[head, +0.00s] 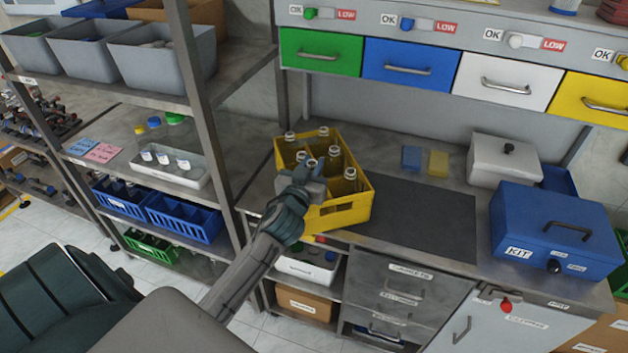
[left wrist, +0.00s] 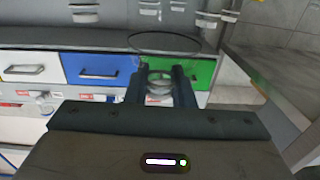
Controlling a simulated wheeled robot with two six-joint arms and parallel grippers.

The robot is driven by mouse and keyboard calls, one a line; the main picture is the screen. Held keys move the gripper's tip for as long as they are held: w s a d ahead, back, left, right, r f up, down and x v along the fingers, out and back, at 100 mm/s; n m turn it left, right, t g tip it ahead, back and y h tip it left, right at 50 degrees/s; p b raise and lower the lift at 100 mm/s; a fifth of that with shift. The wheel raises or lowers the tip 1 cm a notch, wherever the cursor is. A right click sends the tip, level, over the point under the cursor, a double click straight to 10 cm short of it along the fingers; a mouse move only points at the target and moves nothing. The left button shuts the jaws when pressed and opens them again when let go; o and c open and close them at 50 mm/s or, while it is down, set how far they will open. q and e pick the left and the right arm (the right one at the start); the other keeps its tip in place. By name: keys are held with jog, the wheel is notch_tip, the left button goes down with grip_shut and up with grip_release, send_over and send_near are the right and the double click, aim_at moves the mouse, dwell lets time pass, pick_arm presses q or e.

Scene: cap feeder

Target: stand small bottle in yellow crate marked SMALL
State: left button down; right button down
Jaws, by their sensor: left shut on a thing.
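The yellow crate (head: 345,215) stands on the grey bench by the shelf rack, with several clear, light-capped bottles (head: 336,158) upright in it. No SMALL marking can be read on it. My left gripper (head: 304,176) is over the crate's near left part and hides some of its rim and cells. In the left wrist view my left gripper (left wrist: 160,82) is shut on a clear round thing (left wrist: 158,90), seemingly the small bottle, between its two dark fingers. I cannot tell from these views how deep it is in the crate. My right gripper is out of view.
A dark mat (head: 420,215) lies free right of the crate. Beyond it are a blue kit box (head: 550,240) and a grey lidded box (head: 505,160). The shelf rack's post (head: 205,100) stands close left of the crate. Coloured drawers (head: 410,65) hang above the bench.

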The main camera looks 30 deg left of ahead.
pick_arm(q)
jog(key=shift+f, duration=0.8)
notch_tip(320, 180, down, 3)
jog(key=shift+f, duration=0.25)
jog(key=c, duration=1.2)
grip_release()
jog(key=shift+c, duration=0.2)
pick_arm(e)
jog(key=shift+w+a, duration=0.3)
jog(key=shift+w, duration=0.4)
